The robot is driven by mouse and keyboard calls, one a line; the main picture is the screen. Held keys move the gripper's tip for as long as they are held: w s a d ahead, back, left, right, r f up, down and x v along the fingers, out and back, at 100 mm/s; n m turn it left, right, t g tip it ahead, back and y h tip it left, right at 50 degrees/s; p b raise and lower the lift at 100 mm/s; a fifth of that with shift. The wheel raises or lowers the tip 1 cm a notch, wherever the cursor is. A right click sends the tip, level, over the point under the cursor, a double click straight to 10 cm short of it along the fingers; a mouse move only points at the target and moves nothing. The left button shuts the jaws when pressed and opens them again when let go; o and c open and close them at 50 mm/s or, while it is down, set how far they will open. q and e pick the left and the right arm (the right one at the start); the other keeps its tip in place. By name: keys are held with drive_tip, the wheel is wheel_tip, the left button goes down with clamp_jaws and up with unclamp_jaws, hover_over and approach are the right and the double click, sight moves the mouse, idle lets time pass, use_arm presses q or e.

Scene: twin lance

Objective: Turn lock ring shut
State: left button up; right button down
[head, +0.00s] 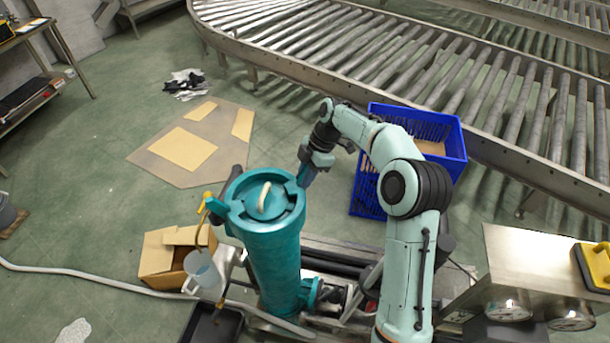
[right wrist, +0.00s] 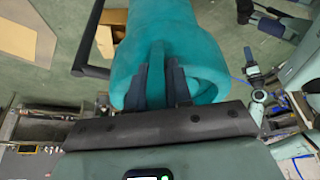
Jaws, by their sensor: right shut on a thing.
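The teal lock ring (head: 236,188) sits around the top of an upright teal cylindrical housing (head: 272,262). A round teal lid with a pale handle (head: 264,196) lies inside the ring. One lug (head: 216,206) sticks out at the ring's left side. My right gripper (head: 304,176) is at the ring's upper right edge. In the right wrist view its two dark fingers are shut on a teal lug (right wrist: 157,75) of the ring, one finger on each side. In the head view the gripper and wrist mostly hide that lug.
Blue crates (head: 440,131) stand behind my right arm, near a roller conveyor (head: 330,40). An open cardboard box (head: 165,252) and a clear jug (head: 205,275) are left of the housing. A steel cabinet (head: 520,262) stands at right.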

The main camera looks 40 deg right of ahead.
use_arm(q)
drive_tip(key=s+f+b, duration=0.5)
drive_tip(key=f+b, duration=0.5)
drive_tip(key=f, duration=0.2)
drive_tip(key=shift+s+g, duration=0.2)
drive_tip(key=shift+g, duration=0.1)
use_arm(e)
drive_tip(key=s+a+m+t+h, duration=0.1)
drive_tip(key=s+a+m+t, duration=0.1)
drive_tip(key=s+a+m, duration=0.2)
drive_tip(key=s+m, duration=0.2)
drive_tip(key=shift+s+t+h, duration=0.3)
drive_tip(key=shift+s, duration=0.1)
use_arm(q)
drive_tip(key=shift+b, duration=0.3)
use_arm(e)
drive_tip(key=shift+a, duration=0.15)
drive_tip(key=c, duration=1.1)
unclamp_jaws()
drive_tip(key=shift+s+a, duration=0.1)
drive_tip(key=shift+r, duration=0.1)
use_arm(q)
wheel_tip(320, 180, up, 2)
drive_tip(key=shift+r+p, duration=0.1)
drive_tip(key=shift+p, duration=1.1)
use_arm(e)
drive_tip(key=v, duration=1.3)
drive_tip(key=shift+r, duration=0.1)
